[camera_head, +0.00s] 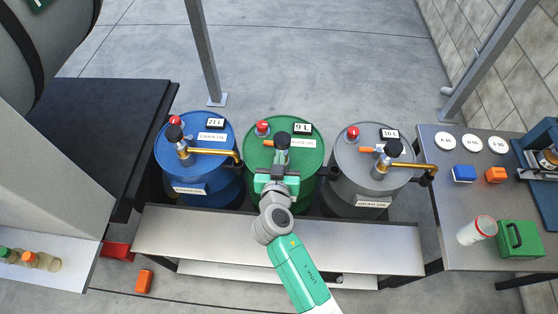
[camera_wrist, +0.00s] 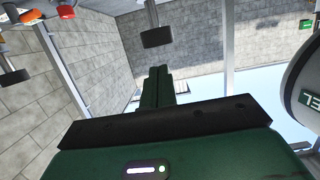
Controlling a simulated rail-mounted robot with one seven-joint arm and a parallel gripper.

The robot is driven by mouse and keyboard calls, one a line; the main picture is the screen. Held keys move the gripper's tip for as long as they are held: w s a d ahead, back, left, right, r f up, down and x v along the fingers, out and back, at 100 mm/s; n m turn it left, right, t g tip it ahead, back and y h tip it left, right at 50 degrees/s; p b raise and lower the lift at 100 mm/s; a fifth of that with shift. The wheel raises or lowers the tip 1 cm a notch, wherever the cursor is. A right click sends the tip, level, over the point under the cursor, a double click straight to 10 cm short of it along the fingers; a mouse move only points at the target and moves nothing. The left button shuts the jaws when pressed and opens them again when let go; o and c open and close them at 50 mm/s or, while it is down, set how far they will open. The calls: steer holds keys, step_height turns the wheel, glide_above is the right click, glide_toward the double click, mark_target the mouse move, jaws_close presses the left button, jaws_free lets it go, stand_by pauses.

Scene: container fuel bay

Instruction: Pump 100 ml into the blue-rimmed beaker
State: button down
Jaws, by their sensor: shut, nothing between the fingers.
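Three drums with hand pumps stand in a row in the head view: a blue drum (camera_head: 210,127) with a 21 L display, a green drum (camera_head: 310,158) with a 9 L display and a grey drum (camera_head: 352,170) with a 16 L display. Each pump has a black knob on top. My gripper (camera_head: 279,172) is over the near side of the green drum, close to its pump. Its fingers show shut and empty in the wrist view (camera_wrist: 160,72), pointing toward a black pump knob (camera_wrist: 156,37), apart from it in the picture. I cannot make out a blue-rimmed beaker in either view.
A metal bench (camera_head: 240,235) runs in front of the drums. The right table (camera_head: 450,205) holds white discs, a blue block, an orange block, a white canister and a green case. Small bottles (camera_head: 28,258) stand at far left. An orange object (camera_head: 144,281) lies on the floor.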

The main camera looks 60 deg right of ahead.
steer(key=shift+v, duration=1.25)
steer(key=shift+w+r, duration=0.1)
